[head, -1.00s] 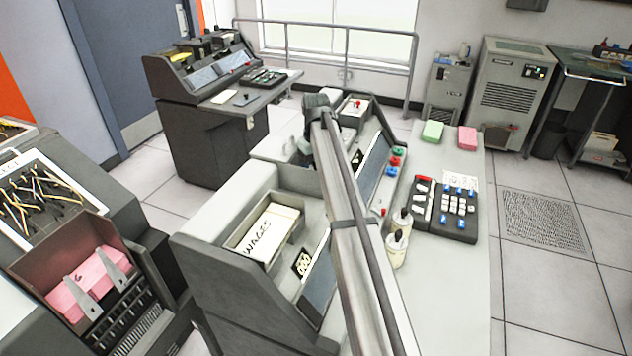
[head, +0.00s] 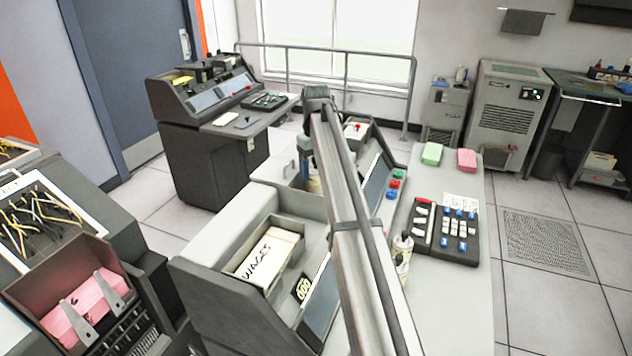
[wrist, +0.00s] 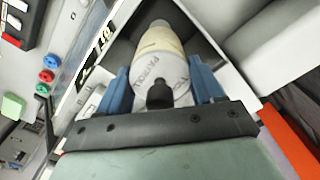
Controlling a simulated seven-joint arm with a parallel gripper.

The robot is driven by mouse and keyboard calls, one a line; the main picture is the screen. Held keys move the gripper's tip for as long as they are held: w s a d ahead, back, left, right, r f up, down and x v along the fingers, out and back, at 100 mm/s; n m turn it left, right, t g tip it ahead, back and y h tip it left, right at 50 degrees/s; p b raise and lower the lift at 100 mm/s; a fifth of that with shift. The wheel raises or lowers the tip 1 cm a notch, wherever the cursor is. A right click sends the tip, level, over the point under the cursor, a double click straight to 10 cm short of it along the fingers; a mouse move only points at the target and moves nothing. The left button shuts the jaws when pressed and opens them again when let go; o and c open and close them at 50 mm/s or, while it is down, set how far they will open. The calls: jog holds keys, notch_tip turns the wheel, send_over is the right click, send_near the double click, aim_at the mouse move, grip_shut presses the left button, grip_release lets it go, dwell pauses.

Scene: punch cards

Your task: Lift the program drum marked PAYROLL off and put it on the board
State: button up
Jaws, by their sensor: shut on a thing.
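The program drum (wrist: 165,68) is a cream and white cylinder with PAYROLL lettered on its pale end band and a dark knob on the near end. My gripper (wrist: 160,92) has its blue fingers on both sides of it and is shut on it. The drum is within a dark-walled bay in the wrist view; whether it touches anything beneath is hidden. In the head view my gripper (head: 310,163) is largely behind my arm, at the grey machine's far bay. I cannot tell which surface is the board.
Bare desk lies at the front right.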

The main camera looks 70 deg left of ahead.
notch_tip(320, 180, up, 16)
dwell(3.0)
jog(key=shift+f, duration=0.1)
dwell(0.4)
jog(key=w+d+f+m, duration=0.2)
jog(key=w+d+f, duration=2.7)
jog(key=w+d, duration=0.2)
notch_tip(320, 180, down, 9)
jog(key=shift+f, duration=0.15)
jog(key=shift+f, duration=0.15)
jog(key=o, duration=1.3)
jog(key=shift+c, duration=0.2)
